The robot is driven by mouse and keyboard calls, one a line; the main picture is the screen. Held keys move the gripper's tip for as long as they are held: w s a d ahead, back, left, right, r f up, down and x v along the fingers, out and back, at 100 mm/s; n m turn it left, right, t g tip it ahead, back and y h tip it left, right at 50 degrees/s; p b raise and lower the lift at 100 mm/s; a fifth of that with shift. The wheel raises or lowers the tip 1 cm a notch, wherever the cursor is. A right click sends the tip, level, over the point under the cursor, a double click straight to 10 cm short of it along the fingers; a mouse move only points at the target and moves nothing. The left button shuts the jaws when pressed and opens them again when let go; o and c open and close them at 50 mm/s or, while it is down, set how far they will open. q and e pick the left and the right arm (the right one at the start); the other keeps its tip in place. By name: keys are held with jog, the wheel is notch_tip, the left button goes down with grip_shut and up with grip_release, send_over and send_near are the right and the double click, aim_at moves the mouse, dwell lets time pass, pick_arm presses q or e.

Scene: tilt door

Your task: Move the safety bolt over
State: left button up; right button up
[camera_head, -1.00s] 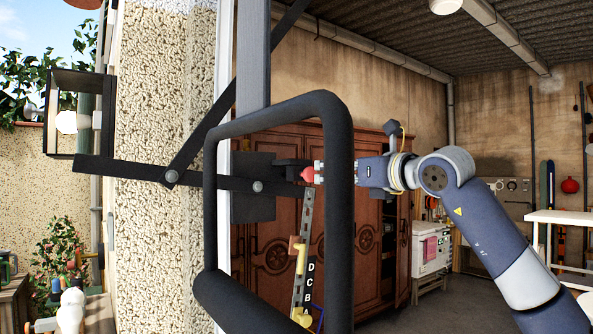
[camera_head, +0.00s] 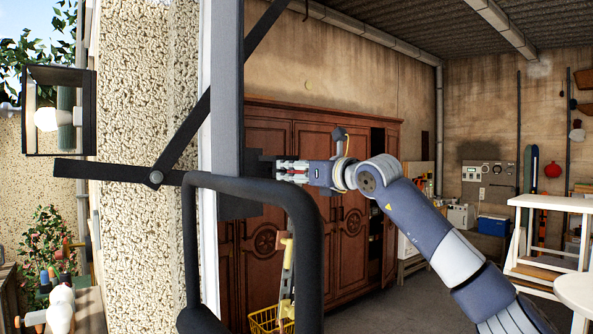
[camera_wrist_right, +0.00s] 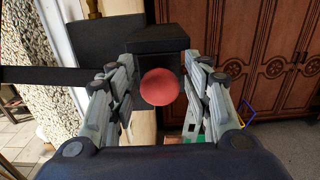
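The safety bolt's round red knob (camera_wrist_right: 159,87) shows in the right wrist view, in front of a black block (camera_wrist_right: 158,40). My right gripper (camera_wrist_right: 159,75) is open, with one finger on each side of the knob and narrow gaps between. In the head view, my right gripper (camera_head: 284,168) reaches in from the right to the dark block (camera_head: 259,163) beside the door frame. The fingers mostly hide the knob there. A dark flat bar (camera_head: 110,172) runs left from the frame, joined to a diagonal bar (camera_head: 188,128). My left gripper is not in view.
A thick black tubular loop (camera_head: 308,230) stands close in front, below my right gripper. A wooden cabinet (camera_head: 345,145) stands behind. A rough stucco wall (camera_head: 130,90) and a lamp (camera_head: 50,120) are at left. The grey floor at right has open room before a white table (camera_head: 545,203).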

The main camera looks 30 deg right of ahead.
grip_shut()
jog(key=shift+s, duration=0.15)
jog(key=s+b, duration=0.3)
jog(key=shift+s+d+f, duration=0.1)
jog(key=shift+s, duration=0.2)
jog(key=shift+o, duration=1.9)
grip_release()
jog(key=s+d, duration=0.1)
jog(key=s, duration=1.1)
jog(key=shift+s, duration=0.25)
